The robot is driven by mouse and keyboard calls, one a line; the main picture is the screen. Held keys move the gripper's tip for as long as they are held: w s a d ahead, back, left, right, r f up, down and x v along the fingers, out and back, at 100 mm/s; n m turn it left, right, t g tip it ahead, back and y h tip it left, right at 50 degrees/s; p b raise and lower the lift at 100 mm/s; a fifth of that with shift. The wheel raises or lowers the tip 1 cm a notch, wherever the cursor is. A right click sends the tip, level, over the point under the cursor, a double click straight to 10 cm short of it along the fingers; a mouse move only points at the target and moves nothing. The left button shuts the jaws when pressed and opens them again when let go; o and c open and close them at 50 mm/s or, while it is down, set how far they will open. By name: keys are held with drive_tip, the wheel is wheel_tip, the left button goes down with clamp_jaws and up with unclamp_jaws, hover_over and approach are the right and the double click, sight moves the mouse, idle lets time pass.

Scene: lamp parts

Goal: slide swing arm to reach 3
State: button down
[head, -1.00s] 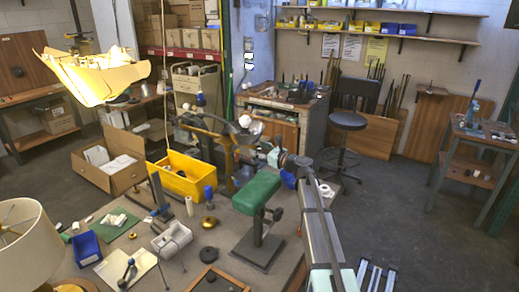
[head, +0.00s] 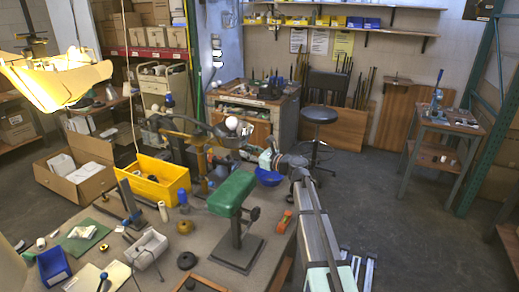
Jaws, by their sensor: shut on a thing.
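The swing arm (head: 196,122) is a dark slim bar above the workbench, behind the yellow bin. My gripper (head: 246,143) reaches in from the right at the bar's right end, by the bulb. It is shut on the swing arm there. The fingertips are small and partly hidden, so the exact contact is unclear. An orange-brown upright (head: 200,160) stands under the bar.
A green-topped stand (head: 232,194) is on the workbench (head: 205,230) in front of my gripper. A yellow bin (head: 153,181) and an open cardboard box (head: 77,170) lie to the left. A blue bowl (head: 268,177) is below my wrist.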

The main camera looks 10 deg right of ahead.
drive_tip(key=shift+s+d, duration=0.2)
drive_tip(key=shift+d, duration=0.25)
drive_tip(key=shift+a, duration=0.1)
drive_tip(key=c, duration=0.8)
unclamp_jaws()
drive_tip(key=v, duration=1.2)
